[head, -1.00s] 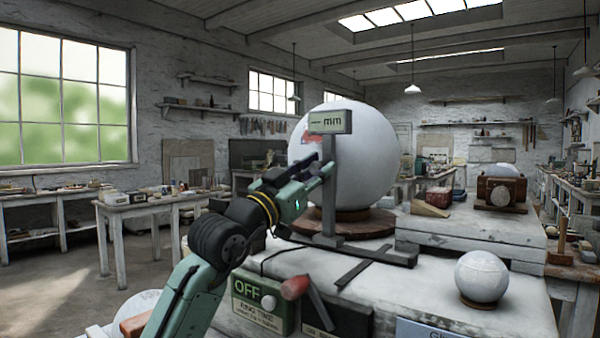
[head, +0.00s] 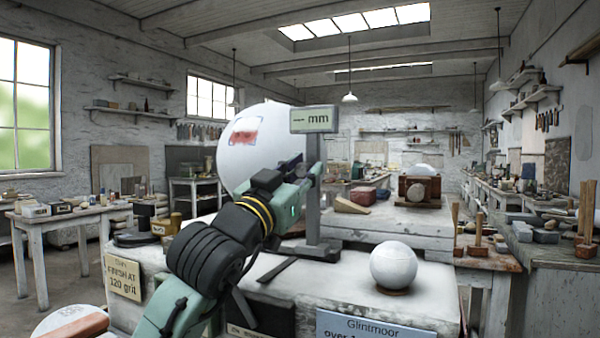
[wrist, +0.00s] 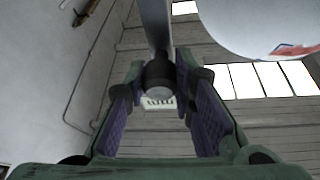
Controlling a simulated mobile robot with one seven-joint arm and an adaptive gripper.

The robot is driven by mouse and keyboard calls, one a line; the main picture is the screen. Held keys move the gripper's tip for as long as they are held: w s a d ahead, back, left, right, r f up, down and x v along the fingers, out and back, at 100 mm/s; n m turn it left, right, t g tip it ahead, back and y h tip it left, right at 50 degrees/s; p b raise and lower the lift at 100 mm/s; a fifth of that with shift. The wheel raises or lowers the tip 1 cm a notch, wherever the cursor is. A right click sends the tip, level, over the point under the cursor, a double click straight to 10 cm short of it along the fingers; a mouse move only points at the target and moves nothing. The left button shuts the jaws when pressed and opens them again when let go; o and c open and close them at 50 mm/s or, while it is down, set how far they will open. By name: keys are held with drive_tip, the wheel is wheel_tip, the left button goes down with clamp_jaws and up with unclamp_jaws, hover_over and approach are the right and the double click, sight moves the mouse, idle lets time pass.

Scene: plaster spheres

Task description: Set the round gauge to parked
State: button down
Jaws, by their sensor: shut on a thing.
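The round gauge (head: 313,218) is a grey upright post on a flat foot, with a pale green "mm" display (head: 314,120) on top showing a dash-like mark. In the head view it stands at the right edge of the big white plaster sphere (head: 250,160), which has a red-marked patch. My gripper (head: 311,171) is at the post, below the display. In the wrist view, a dark round knob (wrist: 159,76) on the post is between my gripper's fingers (wrist: 162,100), and the gripper is shut on it. My arm hides the lower sphere.
A small white sphere (head: 394,264) sits on a ring at the bench's front right, above a blue "Glintmoor" sign (head: 370,326). A dark flat bar (head: 278,270) lies left of the gauge foot. A wooden wedge (head: 351,205) and red box (head: 363,195) stand behind.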

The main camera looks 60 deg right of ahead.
drive_tip(key=c, duration=1.3)
unclamp_jaws()
drive_tip(key=shift+s, duration=0.35)
drive_tip(key=shift+c, duration=0.2)
drive_tip(key=shift+w, duration=0.1)
drive_tip(key=shift+a+f, duration=0.15)
drive_tip(key=shift+a, duration=0.05)
drive_tip(key=v, duration=1.1)
drive_tip(key=shift+a, duration=0.25)
drive_tip(key=shift+f, duration=0.1)
